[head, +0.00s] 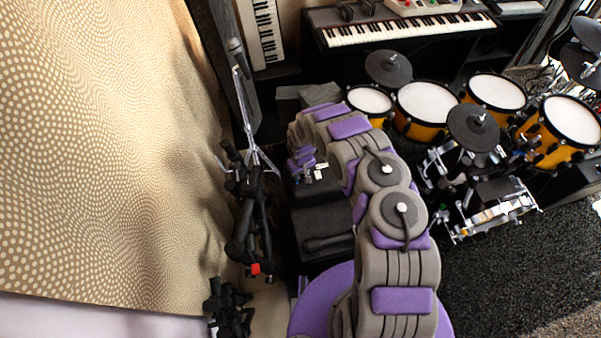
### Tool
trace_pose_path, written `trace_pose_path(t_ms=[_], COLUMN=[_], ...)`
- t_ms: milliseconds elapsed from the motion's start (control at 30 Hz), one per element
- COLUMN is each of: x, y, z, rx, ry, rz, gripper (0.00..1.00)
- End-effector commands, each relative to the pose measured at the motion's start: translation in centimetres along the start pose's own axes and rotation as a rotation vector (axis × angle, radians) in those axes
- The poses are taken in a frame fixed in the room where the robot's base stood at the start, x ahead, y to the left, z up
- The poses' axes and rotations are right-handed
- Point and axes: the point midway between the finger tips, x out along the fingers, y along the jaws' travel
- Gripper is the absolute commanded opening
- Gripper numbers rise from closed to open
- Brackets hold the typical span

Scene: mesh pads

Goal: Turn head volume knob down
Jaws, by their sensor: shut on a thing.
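My arm reaches from the bottom of the head view up and over to the left. My gripper (306,168), with purple parts, points down at the upper end of a black box-shaped unit (320,218), which looks like the amplifier head. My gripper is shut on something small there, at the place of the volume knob. The knob itself is too small and too covered by the gripper to make out, and so is its setting. A small pale piece shows right beside the fingers.
Black stands (250,205) with a red-tipped part are close on the left, before a patterned curtain (100,130). Yellow drums (425,108) and pedals (490,210) stand on the right. A keyboard (410,30) is behind. Dark carpet (510,275) is open at lower right.

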Motion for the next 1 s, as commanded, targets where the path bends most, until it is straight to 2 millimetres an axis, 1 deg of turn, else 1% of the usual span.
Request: trace_pose_path(t_ms=[267,300,533,833,933,1000], x=[0.1,0.1,0.0,-0.3,-1.2,-2.3], y=[-0.1,-0.1,-0.1,0.0,0.0,0.1], z=[0.1,0.1,0.1,0.0,-0.1,-0.1], rx=[-0.018,-0.018,-0.017,-0.017,-0.018,-0.017], ry=[-0.003,-0.003,-0.002,-0.001,0.000,0.001], rz=[0.000,0.000,0.000,0.000,0.001,0.002], gripper=[0.03,0.36,0.58,0.59,0.59,0.59])
